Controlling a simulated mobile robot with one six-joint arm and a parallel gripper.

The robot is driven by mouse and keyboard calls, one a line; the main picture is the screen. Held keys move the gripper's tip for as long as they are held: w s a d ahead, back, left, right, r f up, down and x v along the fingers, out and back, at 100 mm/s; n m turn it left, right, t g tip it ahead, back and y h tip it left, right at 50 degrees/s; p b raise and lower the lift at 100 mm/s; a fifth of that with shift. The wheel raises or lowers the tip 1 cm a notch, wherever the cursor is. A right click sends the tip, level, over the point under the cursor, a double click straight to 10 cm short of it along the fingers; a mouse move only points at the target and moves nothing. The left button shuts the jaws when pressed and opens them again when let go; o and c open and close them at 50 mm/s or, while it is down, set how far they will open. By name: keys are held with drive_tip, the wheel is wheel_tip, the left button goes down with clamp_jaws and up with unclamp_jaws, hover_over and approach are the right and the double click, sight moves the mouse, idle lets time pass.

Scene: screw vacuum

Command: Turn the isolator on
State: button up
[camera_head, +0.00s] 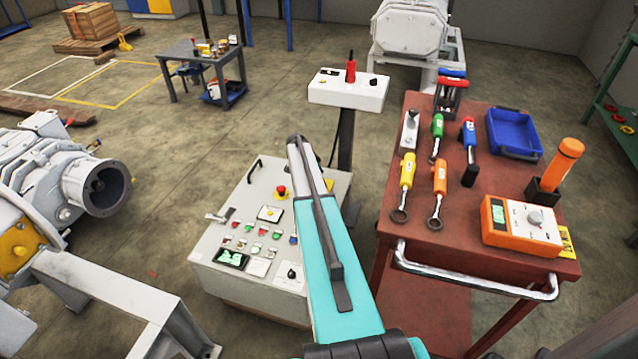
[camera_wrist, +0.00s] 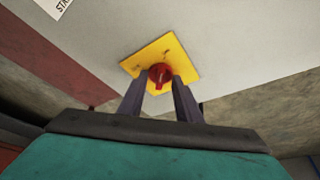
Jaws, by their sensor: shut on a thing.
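The isolator shows in the wrist view as a red rotary knob (camera_wrist: 160,74) on a square yellow plate (camera_wrist: 186,58), fixed to a pale grey panel (camera_wrist: 230,35). The knob's grip ridge looks roughly upright in the picture. The small marks on the plate are too blurred to read. My gripper (camera_wrist: 161,80) has its two dark fingers on either side of the knob and is shut on it. In the head view my arm hides the gripper and the isolator.
In the head view a grey control cabinet (camera_head: 232,258) with buttons stands left of my arm. A red tool trolley (camera_head: 465,225) stands close on the right. A white box on a post (camera_head: 347,97) stands behind. Grey machinery (camera_head: 60,195) is at left.

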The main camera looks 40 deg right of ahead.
drive_tip(key=shift+m, duration=0.5)
drive_tip(key=o, duration=1)
drive_tip(key=shift+r, duration=0.15)
drive_tip(key=b+v, duration=0.1)
drive_tip(key=v, duration=1.2)
drive_tip(key=shift+w+r, duration=0.2)
drive_tip(key=shift+r, duration=0.1)
